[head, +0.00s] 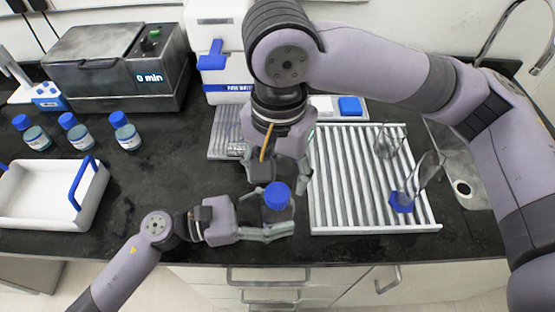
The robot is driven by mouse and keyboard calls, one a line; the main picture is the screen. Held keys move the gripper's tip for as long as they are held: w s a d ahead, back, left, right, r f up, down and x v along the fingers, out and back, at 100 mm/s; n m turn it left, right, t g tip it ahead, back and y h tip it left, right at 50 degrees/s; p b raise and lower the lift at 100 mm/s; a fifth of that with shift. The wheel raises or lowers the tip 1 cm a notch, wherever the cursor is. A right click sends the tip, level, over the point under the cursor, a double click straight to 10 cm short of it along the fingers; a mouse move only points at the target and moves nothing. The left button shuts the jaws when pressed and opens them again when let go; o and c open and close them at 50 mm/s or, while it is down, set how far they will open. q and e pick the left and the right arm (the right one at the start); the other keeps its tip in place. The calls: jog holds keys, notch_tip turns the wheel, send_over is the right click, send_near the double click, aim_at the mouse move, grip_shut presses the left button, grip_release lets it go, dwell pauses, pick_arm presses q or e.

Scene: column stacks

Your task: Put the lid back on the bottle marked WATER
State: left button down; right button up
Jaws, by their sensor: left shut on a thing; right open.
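A small bottle (277,213) stands upright near the front of the counter, its label not readable from here. A blue lid (277,194) sits at its top; I cannot tell whether it is screwed down. My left gripper (272,231) comes in from the left and is shut on the bottle's body, its fingers partly hiding it. My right gripper (281,178) hangs from above just behind and over the lid, its fingers open and spread; I cannot tell whether they touch the lid.
A slatted drain rack (345,185) with glassware lies to the right, beside a sink (462,188). Several blue-capped bottles (82,137) stand at left behind a white tray (40,212) with blue handles. A bath (118,75) and a white dispenser (222,85) stand behind. Counter left of centre is clear.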

jog(key=n, duration=0.6)
jog(key=shift+r+n, duration=0.25)
jog(key=shift+n, duration=0.15)
jog(key=n, duration=0.6)
jog(key=shift+r, duration=0.15)
jog(key=n, duration=0.6)
jog(key=shift+r, duration=0.2)
jog(key=n, duration=0.4)
jog(key=shift+r, duration=0.1)
jog(key=n, duration=0.4)
jog(key=shift+r, duration=0.1)
jog(key=n, duration=0.6)
jog(key=shift+a+r+n, duration=0.1)
jog(key=shift+r+n, duration=0.1)
jog(key=shift+n, duration=0.1)
jog(key=n, duration=0.4)
jog(key=shift+r, duration=0.15)
jog(key=n, duration=0.3)
jog(key=shift+r+n, duration=0.1)
jog(key=shift+n, duration=0.3)
jog(key=n, duration=0.4)
jog(key=shift+s+r+n, duration=0.1)
jog(key=shift+n, duration=0.2)
